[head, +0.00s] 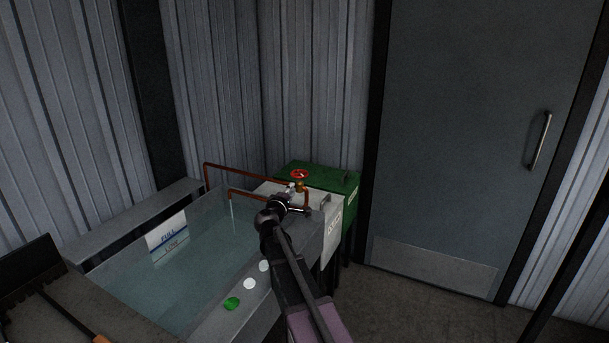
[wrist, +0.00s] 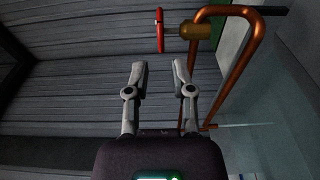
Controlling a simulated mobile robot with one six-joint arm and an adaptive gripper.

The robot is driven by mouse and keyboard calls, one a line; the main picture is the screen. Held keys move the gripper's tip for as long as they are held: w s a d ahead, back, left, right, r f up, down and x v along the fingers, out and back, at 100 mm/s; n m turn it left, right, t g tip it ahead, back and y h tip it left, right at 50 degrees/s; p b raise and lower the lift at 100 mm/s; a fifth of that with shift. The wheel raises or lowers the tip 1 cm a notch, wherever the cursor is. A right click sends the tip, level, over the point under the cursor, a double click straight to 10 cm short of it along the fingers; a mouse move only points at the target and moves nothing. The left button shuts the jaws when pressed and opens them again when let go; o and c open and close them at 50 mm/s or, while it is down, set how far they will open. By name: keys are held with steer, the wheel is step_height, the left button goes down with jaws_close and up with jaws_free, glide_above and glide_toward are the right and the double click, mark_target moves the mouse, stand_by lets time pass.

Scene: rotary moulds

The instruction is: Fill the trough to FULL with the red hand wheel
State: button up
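The red hand wheel (head: 300,174) sits on a brass valve (head: 301,186) at the far right end of the trough. In the wrist view the wheel (wrist: 160,30) shows edge-on, beyond my fingertips and apart from them. My gripper (wrist: 160,72) is open and empty. In the head view it (head: 291,190) is near the valve, partly hidden by my wrist. The trough (head: 215,322) holds clear water. A white plate (head: 167,237) on its wall reads FULL and LOW; the water seems near the lower mark. A thin stream falls from the copper spout (head: 231,206).
Copper pipes (head: 245,175) run above the trough's far end. A green box (head: 335,181) and a white-fronted unit (head: 333,232) stand beside it. Green and white discs (head: 232,303) lie on the near rim. A grey door (head: 470,130) is at right.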

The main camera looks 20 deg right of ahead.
mark_target(304, 172)
steer(key=shift+w, duration=0.1)
steer(key=x, duration=1.3)
steer(key=shift+w+d, duration=0.15)
steer(key=shift+d, duration=0.15)
steer(key=shift+c, duration=0.2)
jaws_close()
